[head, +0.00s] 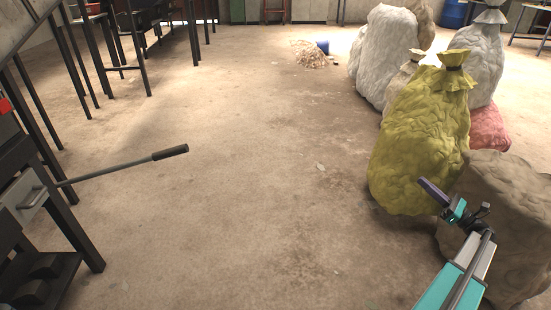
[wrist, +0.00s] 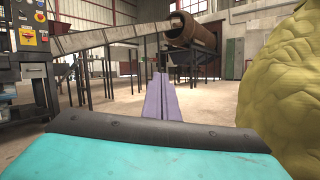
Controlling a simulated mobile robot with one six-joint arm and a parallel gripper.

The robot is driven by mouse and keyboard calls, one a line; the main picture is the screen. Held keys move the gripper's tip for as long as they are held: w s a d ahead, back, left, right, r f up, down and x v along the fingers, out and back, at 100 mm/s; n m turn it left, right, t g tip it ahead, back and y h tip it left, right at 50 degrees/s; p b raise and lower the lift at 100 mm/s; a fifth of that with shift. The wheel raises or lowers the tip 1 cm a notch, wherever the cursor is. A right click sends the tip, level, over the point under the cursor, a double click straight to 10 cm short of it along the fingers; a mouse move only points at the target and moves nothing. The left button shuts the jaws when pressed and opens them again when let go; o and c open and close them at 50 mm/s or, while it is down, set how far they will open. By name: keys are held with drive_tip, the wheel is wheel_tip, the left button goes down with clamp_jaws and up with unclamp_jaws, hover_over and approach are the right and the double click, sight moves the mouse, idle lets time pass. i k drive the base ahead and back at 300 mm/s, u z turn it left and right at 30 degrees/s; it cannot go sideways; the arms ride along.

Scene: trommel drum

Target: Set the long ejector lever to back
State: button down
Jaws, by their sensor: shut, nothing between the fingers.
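The long ejector lever (head: 122,167) is a thin grey rod with a black grip at its free end. In the head view it sticks out to the right, sloping slightly up in the picture, from a pale box (head: 22,193) on the dark machine frame at the left edge. My gripper (head: 424,184) is at the lower right, far from the lever and in front of the sacks. Its purple fingers are together and empty, as the wrist view (wrist: 161,90) also shows. I cannot make out the lever in the wrist view.
A yellow-green sack (head: 425,135) and a brown sack (head: 505,220) stand close by my arm. White sacks (head: 385,60) stand behind. The floor between lever and sacks is clear. A rusty drum (wrist: 192,30) and a panel with stickers (wrist: 30,38) show in the wrist view.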

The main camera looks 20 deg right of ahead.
sight(181, 149)
drive_tip(key=z, duration=0.05)
drive_tip(key=k, duration=0.35)
drive_tip(key=u, duration=3.4)
drive_tip(key=i, duration=0.1)
drive_tip(key=z, duration=1.95)
drive_tip(key=i, duration=0.5)
drive_tip(key=u, duration=0.1)
